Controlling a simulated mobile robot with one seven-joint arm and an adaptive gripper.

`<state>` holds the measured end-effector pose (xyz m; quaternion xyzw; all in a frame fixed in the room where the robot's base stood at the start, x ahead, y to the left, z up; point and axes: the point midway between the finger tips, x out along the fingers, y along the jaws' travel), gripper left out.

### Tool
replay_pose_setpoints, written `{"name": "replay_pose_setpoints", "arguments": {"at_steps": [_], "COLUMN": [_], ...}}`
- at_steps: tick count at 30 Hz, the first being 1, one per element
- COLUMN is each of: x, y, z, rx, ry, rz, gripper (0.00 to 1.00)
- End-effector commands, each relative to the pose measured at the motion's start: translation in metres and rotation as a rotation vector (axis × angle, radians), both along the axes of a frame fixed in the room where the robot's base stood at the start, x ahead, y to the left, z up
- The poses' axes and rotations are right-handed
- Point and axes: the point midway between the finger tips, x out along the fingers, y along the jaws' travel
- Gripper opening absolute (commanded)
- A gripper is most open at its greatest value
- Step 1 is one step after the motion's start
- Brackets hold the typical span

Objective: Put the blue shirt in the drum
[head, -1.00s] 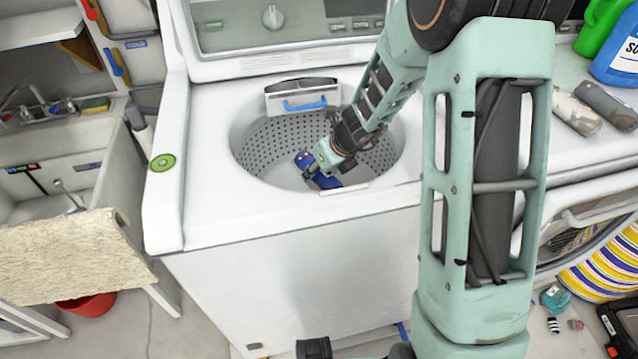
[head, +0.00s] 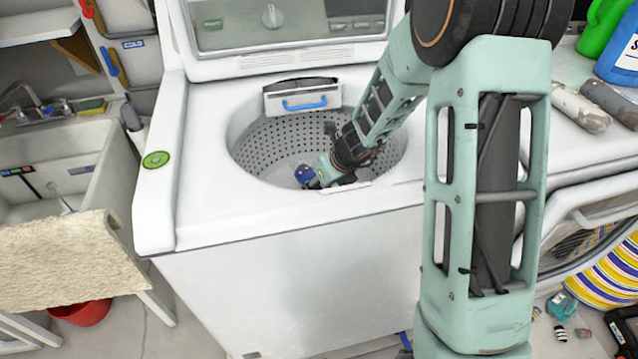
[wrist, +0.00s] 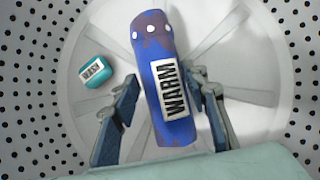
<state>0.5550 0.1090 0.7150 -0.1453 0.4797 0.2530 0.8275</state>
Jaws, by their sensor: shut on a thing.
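The blue shirt (wrist: 172,80) looks like a rolled blue bundle with a white "WARM" label and a brownish end with white dots. It lies between the fingers of my gripper (wrist: 168,112), which is shut on it; its right side is against the right finger. In the head view, my gripper (head: 318,178) is down inside the washer's drum (head: 272,148), and only a little of the blue shirt (head: 302,173) shows beside it. The drum's perforated wall and pale ribbed bottom surround the shirt in the wrist view. The fingertips are mostly hidden in the head view.
A small teal item (wrist: 96,72) with a white label lies on the drum bottom, left of the shirt. The white washer top (head: 205,130) rims the opening. A dispenser with a blue handle (head: 303,100) sits at the rim's back. Bottles stand on the machine at right.

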Motion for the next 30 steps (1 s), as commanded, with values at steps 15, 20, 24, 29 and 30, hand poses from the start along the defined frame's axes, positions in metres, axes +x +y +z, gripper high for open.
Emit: {"name": "replay_pose_setpoints", "arguments": {"at_steps": [15,20,24,29,30], "x": [0.000,0.000,-0.004,-0.021,-0.025], "y": [0.000,0.000,-0.004,-0.014,-0.017], "z": [0.000,0.009,0.030,0.065,0.073], "rx": [0.000,0.000,0.000,-0.001,0.000], "ry": [0.000,0.000,-0.004,-0.003,-0.004], "rz": [0.000,0.000,-0.001,0.000,-0.001], "gripper": [0.59,0.59,0.59,0.59,0.59]}}
